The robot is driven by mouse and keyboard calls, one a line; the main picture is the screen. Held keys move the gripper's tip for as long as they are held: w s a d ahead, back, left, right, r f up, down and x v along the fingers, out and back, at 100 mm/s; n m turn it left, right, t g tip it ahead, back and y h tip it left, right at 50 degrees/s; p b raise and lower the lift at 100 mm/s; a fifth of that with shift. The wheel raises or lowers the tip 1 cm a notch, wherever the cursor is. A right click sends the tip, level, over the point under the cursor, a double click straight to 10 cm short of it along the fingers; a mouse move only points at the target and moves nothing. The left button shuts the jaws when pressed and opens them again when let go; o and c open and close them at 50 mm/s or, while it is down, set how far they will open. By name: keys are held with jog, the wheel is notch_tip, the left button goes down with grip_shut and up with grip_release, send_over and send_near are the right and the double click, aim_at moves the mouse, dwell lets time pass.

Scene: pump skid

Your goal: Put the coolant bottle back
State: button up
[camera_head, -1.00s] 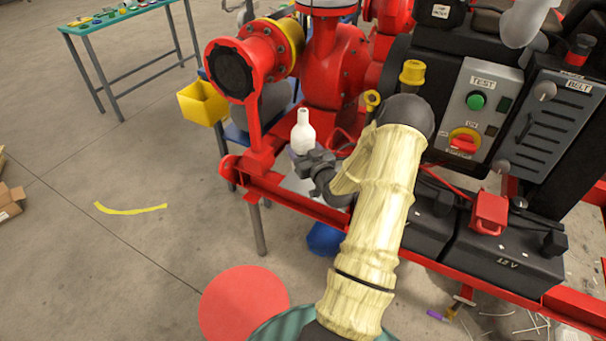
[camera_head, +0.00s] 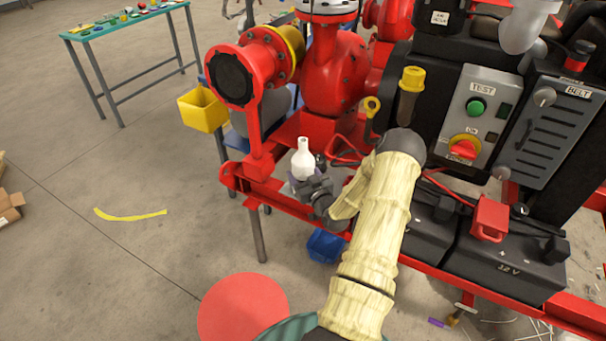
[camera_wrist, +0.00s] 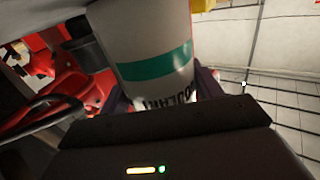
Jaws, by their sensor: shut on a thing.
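The coolant bottle (camera_head: 303,160) is white with a narrow neck and stands upright at my gripper (camera_head: 308,184), near the left end of the red skid frame. In the wrist view the bottle (camera_wrist: 155,55) fills the upper middle, with a green band and dark lettering that is partly hidden. My gripper (camera_wrist: 155,103) is shut on its lower part, one dark jaw on each side. The bottle's base is hidden by the gripper. Whether the bottle touches anything beneath it cannot be told.
The red pump (camera_head: 335,75) and its flanged pipe (camera_head: 232,76) stand just behind the bottle. A yellow box (camera_head: 203,108) hangs at left. Black batteries (camera_head: 500,250) and the control panel (camera_head: 470,115) are at right. The floor at left is mostly clear.

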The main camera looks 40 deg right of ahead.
jog(key=o, duration=0.7)
jog(key=shift+f, duration=0.1)
jog(key=o, duration=0.4)
jog(key=shift+o, duration=0.2)
jog(key=shift+r, duration=0.3)
jog(key=v, duration=1.2)
jog(key=shift+b, duration=0.45)
